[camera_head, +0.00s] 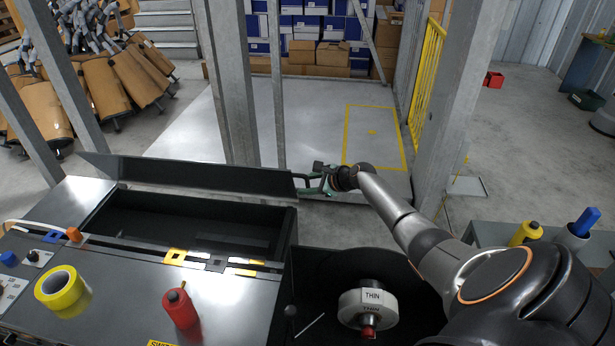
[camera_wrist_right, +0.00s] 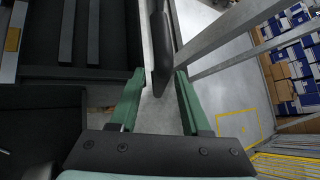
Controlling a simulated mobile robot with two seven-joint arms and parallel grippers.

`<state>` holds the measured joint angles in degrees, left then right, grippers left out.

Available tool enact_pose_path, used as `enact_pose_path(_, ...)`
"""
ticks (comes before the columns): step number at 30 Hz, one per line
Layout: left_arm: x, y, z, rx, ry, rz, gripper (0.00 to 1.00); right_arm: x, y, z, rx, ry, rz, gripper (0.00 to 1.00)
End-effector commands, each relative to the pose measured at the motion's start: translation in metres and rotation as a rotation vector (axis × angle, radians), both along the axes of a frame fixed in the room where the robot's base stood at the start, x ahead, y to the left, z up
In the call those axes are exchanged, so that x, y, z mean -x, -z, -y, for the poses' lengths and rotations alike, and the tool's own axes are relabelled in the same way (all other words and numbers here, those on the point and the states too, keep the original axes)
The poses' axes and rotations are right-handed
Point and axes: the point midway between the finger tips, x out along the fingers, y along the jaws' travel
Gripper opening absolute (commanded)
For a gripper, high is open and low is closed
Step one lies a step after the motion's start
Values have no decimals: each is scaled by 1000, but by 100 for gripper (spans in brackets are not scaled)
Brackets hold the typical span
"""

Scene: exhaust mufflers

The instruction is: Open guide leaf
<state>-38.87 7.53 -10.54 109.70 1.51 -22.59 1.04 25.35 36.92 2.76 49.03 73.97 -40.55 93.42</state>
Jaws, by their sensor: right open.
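The guide leaf (camera_head: 190,175) is a long dark panel along the far side of an open black trough (camera_head: 190,222). It stands tilted up, its right end near my right gripper (camera_head: 303,184). In the right wrist view the leaf (camera_wrist_right: 161,45) shows edge-on as a dark strip between the two green fingers of my right gripper (camera_wrist_right: 157,78). The fingers are spread, with a gap on each side of the strip's tip. I cannot tell whether either finger touches it. My left gripper is not in view.
Steel posts (camera_head: 233,80) rise just beyond the leaf. Yellow tape (camera_head: 62,288), a red bottle (camera_head: 180,308) and a white part marked THIN (camera_head: 368,305) are on the near side. The floor behind, with a yellow outlined square (camera_head: 375,137), is mostly clear.

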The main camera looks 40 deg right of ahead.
Motion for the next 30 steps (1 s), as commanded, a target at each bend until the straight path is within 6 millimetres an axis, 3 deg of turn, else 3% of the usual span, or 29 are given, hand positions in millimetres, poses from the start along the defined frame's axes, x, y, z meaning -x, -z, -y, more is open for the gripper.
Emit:
enact_pose_path(8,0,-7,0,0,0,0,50,9,-7,2,2,0,-2,47)
enact_pose_path(20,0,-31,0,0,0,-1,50,61,-44,7,3,-2,-3,47)
enact_pose_path(30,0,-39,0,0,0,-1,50,96,-68,12,1,-1,-1,47)
